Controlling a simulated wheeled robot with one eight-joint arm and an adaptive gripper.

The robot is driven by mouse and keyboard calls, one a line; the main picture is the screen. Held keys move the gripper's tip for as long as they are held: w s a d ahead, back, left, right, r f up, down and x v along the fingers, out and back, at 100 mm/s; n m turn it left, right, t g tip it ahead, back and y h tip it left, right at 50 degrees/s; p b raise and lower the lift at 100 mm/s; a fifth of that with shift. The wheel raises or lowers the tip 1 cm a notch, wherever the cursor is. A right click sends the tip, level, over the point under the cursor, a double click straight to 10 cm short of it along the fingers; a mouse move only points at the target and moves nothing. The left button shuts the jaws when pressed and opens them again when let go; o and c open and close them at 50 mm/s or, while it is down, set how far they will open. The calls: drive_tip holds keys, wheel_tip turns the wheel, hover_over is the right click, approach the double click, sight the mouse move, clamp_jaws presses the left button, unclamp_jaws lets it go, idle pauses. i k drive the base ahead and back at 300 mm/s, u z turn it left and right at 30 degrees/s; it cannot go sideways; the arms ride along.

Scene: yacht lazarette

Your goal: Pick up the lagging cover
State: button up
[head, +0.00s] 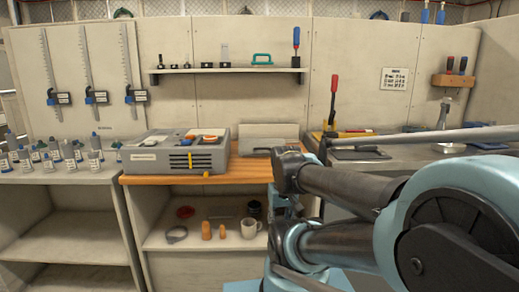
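I cannot say for certain which thing is the lagging cover. A pale, low, box-like thing (268,131) stands at the back of the wooden-topped bench (150,179), right of the grey case, and may be it. My arm reaches in from the right, and its dark forward joint is in front of the bench's right part. My gripper's fingers cannot be made out; the arm hides part of the bench there.
A grey case (213,157) with tools on top fills the bench's left part. Small bottles (95,143) crowd the left counter. A mug (249,228) and orange pieces (206,230) stand on the lower shelf. A red-handled lever (333,90) rises at right.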

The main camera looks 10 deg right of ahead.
sight(248, 147)
drive_tip(key=z, duration=2.2)
drive_tip(key=k, duration=2)
drive_tip(key=u, duration=0.85)
drive_tip(key=i, duration=1)
